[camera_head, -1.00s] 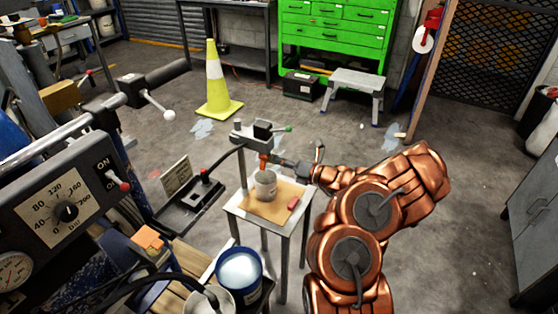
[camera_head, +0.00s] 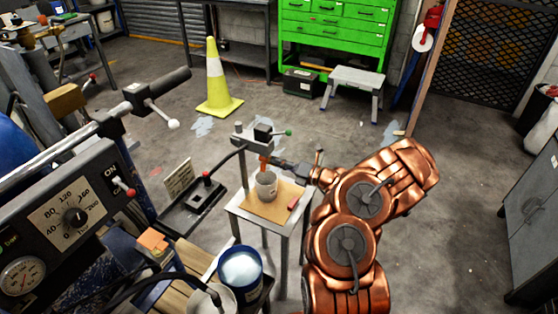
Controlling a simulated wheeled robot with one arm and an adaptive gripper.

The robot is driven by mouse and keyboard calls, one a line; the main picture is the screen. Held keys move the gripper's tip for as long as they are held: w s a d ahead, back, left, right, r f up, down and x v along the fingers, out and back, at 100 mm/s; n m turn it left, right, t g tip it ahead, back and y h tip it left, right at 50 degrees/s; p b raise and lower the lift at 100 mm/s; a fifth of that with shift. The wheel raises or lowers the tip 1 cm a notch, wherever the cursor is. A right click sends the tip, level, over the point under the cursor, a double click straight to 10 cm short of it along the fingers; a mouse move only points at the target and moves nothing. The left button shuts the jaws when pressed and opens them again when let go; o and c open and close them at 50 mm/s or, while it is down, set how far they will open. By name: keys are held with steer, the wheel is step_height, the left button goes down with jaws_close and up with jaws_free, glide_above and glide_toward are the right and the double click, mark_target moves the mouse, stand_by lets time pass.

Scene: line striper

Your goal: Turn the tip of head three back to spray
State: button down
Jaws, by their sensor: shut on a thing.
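A spray head (camera_head: 264,134) with a black block and a green-knobbed lever is mounted on a grey post above a small stand. Below it hangs a small orange tip (camera_head: 264,162), over a grey can. My gripper (camera_head: 272,160) reaches in from the right at the tip's height. Its fingers are small in view and are shut on the orange tip. The tip's exact angle is too small to read, and the fingers partly cover it.
The striper's gauge panel (camera_head: 75,215) fills the left. A blue bucket (camera_head: 240,268) stands in front.

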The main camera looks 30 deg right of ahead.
steer(key=shift+a+m+p, duration=0.1)
steer(key=shift+m+p, duration=1.2)
steer(key=shift+p, duration=0.05)
steer(key=shift+m+p, duration=1.3)
steer(key=shift+m, duration=0.8)
steer(key=shift+m+p, duration=1.4)
steer(key=shift+m, duration=3.1)
